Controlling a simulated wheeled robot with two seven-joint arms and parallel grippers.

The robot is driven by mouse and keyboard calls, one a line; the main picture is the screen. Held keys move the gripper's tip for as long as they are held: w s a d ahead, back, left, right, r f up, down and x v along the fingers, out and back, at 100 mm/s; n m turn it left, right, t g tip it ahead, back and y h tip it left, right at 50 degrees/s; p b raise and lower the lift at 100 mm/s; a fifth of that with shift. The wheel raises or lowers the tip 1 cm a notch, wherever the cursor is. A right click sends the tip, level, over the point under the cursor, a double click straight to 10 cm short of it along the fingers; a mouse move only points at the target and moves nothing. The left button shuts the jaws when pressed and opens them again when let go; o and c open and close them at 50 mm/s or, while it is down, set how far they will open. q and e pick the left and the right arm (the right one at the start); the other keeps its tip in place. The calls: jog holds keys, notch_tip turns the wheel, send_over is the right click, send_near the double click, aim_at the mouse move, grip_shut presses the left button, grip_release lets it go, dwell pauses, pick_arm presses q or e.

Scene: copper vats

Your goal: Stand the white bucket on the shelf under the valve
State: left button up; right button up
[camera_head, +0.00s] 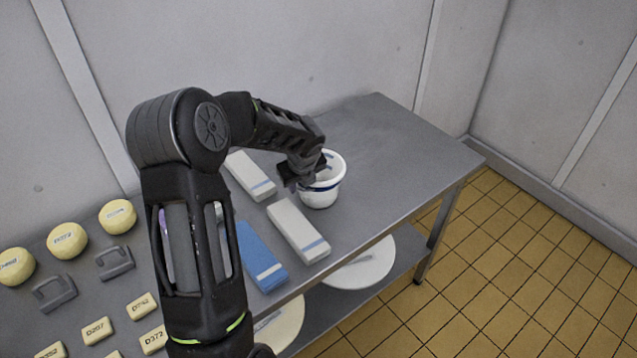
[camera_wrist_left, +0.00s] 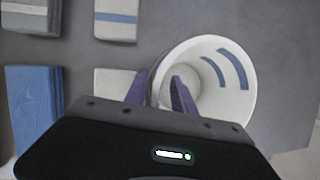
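The white bucket (camera_head: 321,190) with a dark blue band stands upright on the grey table. My left gripper (camera_head: 303,174) is at its left rim. In the left wrist view I look down into the bucket (camera_wrist_left: 222,88), which has blue marks inside its wall. The purple fingers of my left gripper (camera_wrist_left: 160,92) straddle the near wall, one outside and one inside, with a gap between them, so it looks open. No valve shows in either view. My right gripper is not in view.
The grey table (camera_head: 385,135) is clear to the bucket's right. White-and-blue packs (camera_head: 298,230) and a blue pack (camera_head: 260,257) lie left of it. Yellow cheeses (camera_head: 67,241) and labelled blocks lie at the far left. A lower shelf (camera_head: 405,255) holds white discs (camera_head: 360,266).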

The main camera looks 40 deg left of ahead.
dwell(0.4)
pick_arm(q)
grip_shut()
dwell(1.3)
